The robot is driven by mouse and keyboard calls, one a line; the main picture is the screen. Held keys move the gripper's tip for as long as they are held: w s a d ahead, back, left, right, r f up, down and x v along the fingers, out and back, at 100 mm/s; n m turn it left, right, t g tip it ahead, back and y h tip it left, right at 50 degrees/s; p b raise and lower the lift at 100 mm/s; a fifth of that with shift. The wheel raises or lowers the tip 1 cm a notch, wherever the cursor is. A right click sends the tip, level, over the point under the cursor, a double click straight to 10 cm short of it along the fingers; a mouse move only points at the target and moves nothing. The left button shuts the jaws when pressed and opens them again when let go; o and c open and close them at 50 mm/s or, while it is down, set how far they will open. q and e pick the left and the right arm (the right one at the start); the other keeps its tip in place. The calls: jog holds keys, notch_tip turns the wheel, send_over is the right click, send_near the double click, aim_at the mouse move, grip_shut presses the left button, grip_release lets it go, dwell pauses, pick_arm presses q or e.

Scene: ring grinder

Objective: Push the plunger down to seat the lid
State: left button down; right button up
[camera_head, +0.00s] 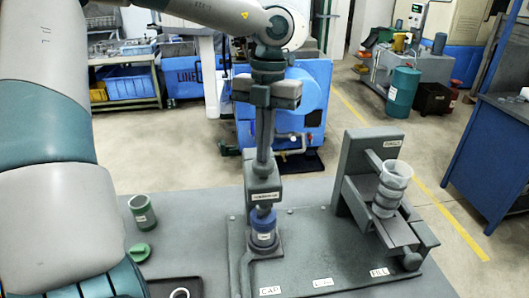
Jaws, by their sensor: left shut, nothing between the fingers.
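The plunger press (262,190) is a grey block with a small white label, standing over the CAP station of the grey fixture. The fingertips are at or just above the top of the press block; contact cannot be told. My right gripper is not in view.
A green jar (142,212) and green lid (139,251) are on the table at left. A dark tray (176,288) lies at the front edge.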

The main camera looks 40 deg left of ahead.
pick_arm(q)
jog(key=shift+r+p, duration=0.85)
jog(key=shift+r, duration=1.05)
jog(key=shift+r+p, duration=1.05)
jog(key=shift+r, duration=1.5)
